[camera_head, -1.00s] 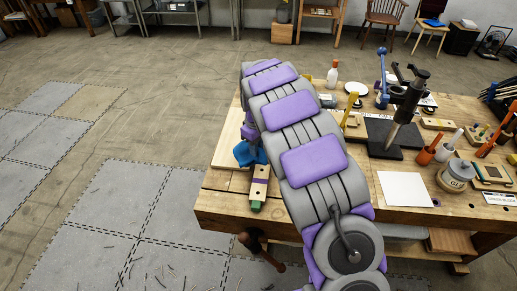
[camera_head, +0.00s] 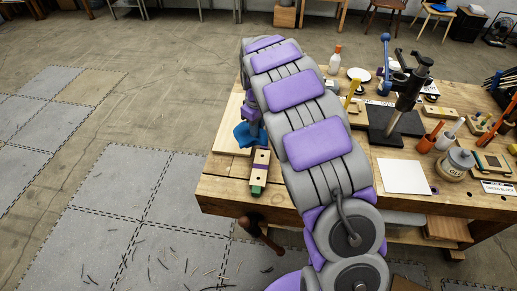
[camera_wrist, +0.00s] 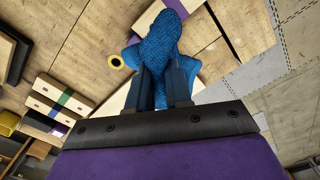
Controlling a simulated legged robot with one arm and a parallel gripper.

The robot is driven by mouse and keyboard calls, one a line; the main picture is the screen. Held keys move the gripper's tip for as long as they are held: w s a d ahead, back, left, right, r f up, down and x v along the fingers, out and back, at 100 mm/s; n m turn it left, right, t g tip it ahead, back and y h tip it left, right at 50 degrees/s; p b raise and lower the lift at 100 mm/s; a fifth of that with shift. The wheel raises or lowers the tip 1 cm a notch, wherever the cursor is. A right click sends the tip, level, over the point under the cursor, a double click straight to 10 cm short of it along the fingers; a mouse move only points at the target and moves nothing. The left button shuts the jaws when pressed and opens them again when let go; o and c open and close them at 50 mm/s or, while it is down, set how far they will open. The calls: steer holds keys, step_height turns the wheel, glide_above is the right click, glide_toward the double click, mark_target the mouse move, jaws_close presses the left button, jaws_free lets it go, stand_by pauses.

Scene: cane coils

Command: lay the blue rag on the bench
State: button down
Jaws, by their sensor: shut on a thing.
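The blue rag (camera_head: 245,135) shows in the head view near the bench's left edge, partly hidden by my arm. In the wrist view the rag (camera_wrist: 160,48) is bunched between my fingers and spreads out beyond them. My gripper (camera_wrist: 166,84) is shut on it. The wooden bench (camera_head: 385,215) lies below the rag. I cannot tell whether the rag's lower part touches the bench or the pale board there. My gripper is hidden behind my arm in the head view.
A wooden block with a green end (camera_head: 259,172) lies close to the rag, towards the bench's front edge. A vise handle (camera_head: 262,238) sticks out at the front.

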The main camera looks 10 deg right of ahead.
steer(key=shift+d, duration=0.4)
steer(key=s+d+f+p, duration=0.1)
steer(key=s+d+p, duration=0.1)
steer(key=d, duration=1.6)
steer(key=s+d+f+p, duration=0.1)
steer(key=s+d+p, duration=0.2)
steer(key=d, duration=1.4)
steer(key=s+d+f+p, duration=0.1)
steer(key=s+d, duration=0.5)
steer(key=d, duration=1.2)
steer(key=shift+s+d+f+p, duration=0.2)
steer(key=shift+d+p, duration=0.1)
steer(key=shift+p, duration=0.55)
steer(key=shift+w+d, duration=0.1)
